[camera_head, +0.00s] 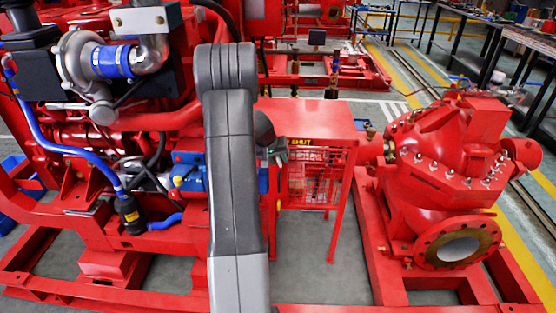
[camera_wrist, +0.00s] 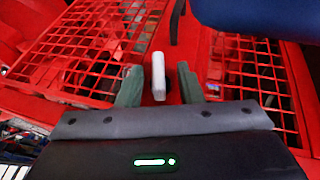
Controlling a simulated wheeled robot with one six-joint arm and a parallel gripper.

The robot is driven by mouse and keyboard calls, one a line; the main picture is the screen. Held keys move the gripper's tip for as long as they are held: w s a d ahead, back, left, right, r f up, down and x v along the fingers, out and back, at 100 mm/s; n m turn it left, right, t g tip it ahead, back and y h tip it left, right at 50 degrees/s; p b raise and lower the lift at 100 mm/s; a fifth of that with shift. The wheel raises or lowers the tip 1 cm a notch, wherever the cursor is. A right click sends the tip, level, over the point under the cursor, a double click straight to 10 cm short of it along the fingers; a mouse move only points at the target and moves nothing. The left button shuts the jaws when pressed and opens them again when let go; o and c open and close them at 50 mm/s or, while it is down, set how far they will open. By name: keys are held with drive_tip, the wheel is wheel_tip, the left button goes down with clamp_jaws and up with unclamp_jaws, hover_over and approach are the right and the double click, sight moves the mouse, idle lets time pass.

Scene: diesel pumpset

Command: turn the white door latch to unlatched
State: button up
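The white door latch (camera_wrist: 158,75) is a short white bar, pointing nearly straight up the picture in the wrist view. It sits in front of a red panel between two mesh sections. My gripper (camera_wrist: 159,70) is open, with one grey-green finger on each side of the latch and a visible gap on both sides. Whether the fingers reach to its full depth I cannot tell. In the head view my gripper (camera_head: 280,155) is at the red mesh guard (camera_head: 318,178), partly behind my arm. The latch is hidden there.
A yellow label reading SHUT (camera_head: 300,142) is on the guard below its flat red top (camera_head: 310,118). The engine with blue hoses (camera_head: 110,60) stands left, and the red pump (camera_head: 440,170) stands right. Red base rails cross the floor. A dark blue part (camera_wrist: 255,15) is at upper right.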

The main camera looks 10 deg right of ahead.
drive_tip(key=shift+r, duration=0.1)
drive_tip(key=p+v, duration=0.1)
drive_tip(key=v, duration=1.2)
drive_tip(key=shift+s+a+r, duration=0.15)
drive_tip(key=shift+s+r, duration=0.05)
drive_tip(key=shift+r, duration=0.05)
